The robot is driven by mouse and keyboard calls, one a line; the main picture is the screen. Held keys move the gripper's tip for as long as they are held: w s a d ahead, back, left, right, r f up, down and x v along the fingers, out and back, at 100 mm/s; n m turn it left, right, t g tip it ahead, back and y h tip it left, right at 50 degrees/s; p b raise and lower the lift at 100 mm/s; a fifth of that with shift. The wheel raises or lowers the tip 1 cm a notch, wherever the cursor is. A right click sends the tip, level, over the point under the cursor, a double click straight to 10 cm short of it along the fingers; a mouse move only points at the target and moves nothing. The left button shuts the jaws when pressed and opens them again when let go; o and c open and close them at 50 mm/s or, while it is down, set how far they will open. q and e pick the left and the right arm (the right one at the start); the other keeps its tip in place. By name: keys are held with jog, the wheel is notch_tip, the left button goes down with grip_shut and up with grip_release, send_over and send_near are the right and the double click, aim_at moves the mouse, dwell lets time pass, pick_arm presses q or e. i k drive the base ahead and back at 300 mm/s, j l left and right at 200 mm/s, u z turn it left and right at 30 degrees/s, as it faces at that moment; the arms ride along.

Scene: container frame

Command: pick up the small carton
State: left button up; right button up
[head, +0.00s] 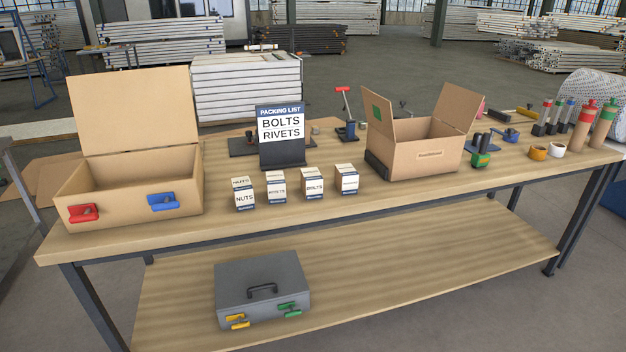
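Two open cardboard cartons stand on the wooden table. The smaller carton (428,152) is right of centre, with its flaps raised and a green patch on one flap. The larger carton (133,208) is at the left, with a tall raised lid and red and blue latches on its front. Between them several little labelled boxes stand in a row: a nuts box (244,195), a rivets box (276,188), a bolts box (313,183) and a box with an unreadable front (347,179). Neither of my grippers is in view.
A packing list sign (281,135) reading BOLTS and RIVETS stands behind the row. Tape rolls (538,152), a green-based tool (481,155) and red-capped bottles (583,127) stand at the right. A grey case (262,283) lies on the lower shelf. The table's front strip is clear.

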aim_at(311, 179)
jog(key=i+l+u, duration=0.1)
jog(key=i+l, duration=0.25)
jog(key=l, duration=0.3)
jog(key=i+l+u, duration=0.15)
jog(key=l, duration=0.2)
